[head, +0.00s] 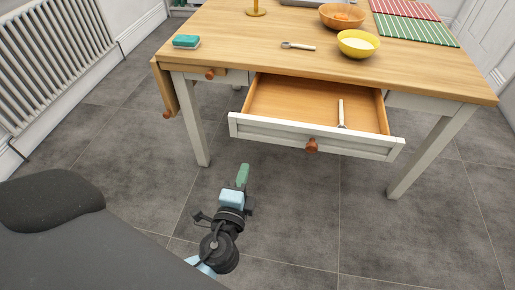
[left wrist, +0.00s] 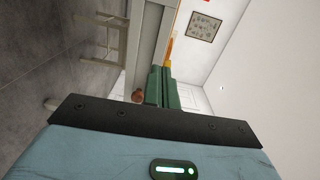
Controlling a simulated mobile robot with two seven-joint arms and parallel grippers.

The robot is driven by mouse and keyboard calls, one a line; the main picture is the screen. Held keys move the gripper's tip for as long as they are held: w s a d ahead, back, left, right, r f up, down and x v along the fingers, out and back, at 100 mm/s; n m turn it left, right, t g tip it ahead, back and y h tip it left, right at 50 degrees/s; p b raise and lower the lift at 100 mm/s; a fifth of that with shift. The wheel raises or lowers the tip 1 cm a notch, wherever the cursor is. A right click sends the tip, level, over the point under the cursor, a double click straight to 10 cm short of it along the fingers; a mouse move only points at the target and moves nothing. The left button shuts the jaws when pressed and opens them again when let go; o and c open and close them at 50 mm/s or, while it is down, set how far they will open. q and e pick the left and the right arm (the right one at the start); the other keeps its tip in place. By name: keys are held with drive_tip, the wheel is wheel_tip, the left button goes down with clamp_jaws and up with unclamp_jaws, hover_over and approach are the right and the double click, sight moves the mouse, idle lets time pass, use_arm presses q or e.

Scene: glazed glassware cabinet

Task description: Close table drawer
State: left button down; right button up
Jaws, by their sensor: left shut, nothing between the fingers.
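The table drawer (head: 262,128) is pulled well out from under the wooden table (head: 250,44). It has a white front and a round brown knob (head: 311,146). A light-handled utensil (head: 341,113) lies inside it. My left gripper (head: 242,175) is shut and empty, in front of the drawer, lower left of the knob and apart from it in the head view. In the left wrist view the green fingers (left wrist: 160,88) are together, with the brown knob (left wrist: 138,95) just left of them. My right gripper is not in view.
On the table are a yellow bowl (head: 358,44), an orange-brown bowl (head: 342,16), a spoon (head: 298,46), a teal sponge (head: 186,41) and a green striped mat (head: 415,30). Table legs flank the drawer. A radiator (head: 52,50) is at left; the grey floor in front is clear.

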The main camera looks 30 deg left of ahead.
use_arm(q)
drive_tip(key=p, duration=0.1)
approach(258, 124)
drive_tip(key=x, duration=0.5)
drive_tip(key=shift+w, duration=0.3)
drive_tip(key=shift+w+a, duration=0.2)
drive_tip(key=shift+w, duration=0.4)
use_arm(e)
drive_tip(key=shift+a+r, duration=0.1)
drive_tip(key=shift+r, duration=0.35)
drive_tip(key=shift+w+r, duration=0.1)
use_arm(q)
drive_tip(key=shift+w, duration=0.1)
